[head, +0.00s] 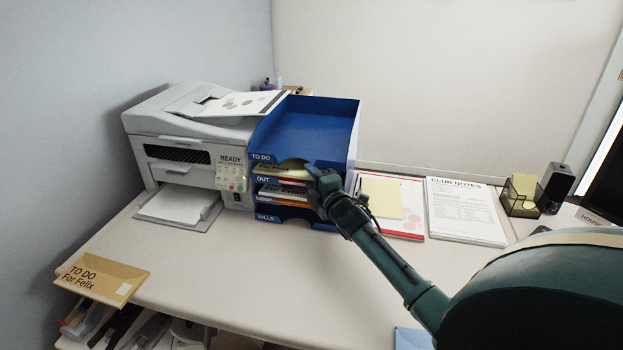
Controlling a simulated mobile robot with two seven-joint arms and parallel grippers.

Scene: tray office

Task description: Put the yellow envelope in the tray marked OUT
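A blue stack of trays (350,140) stands beside the printer, with labels TO DO, OUT, one partly hidden, and BILLS from top down. A yellow envelope-like piece (272,169) shows in the slot between the TO DO and OUT labels, its right end at my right gripper (312,178). My gripper is at the stack's front right, covering part of the slots; its fingers are too small to tell open from shut. Another yellow envelope (102,278), printed TO DO For Felix, lies at the desk's left edge, apart from my gripper. My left gripper is not in view.
A grey printer (190,130) stands left of the stack. Papers with a yellow pad (381,196), a CLUB NOTES sheet (464,210), a note holder (521,196) and a dark speaker (557,186) lie to the right. The desk's front middle (270,275) is clear.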

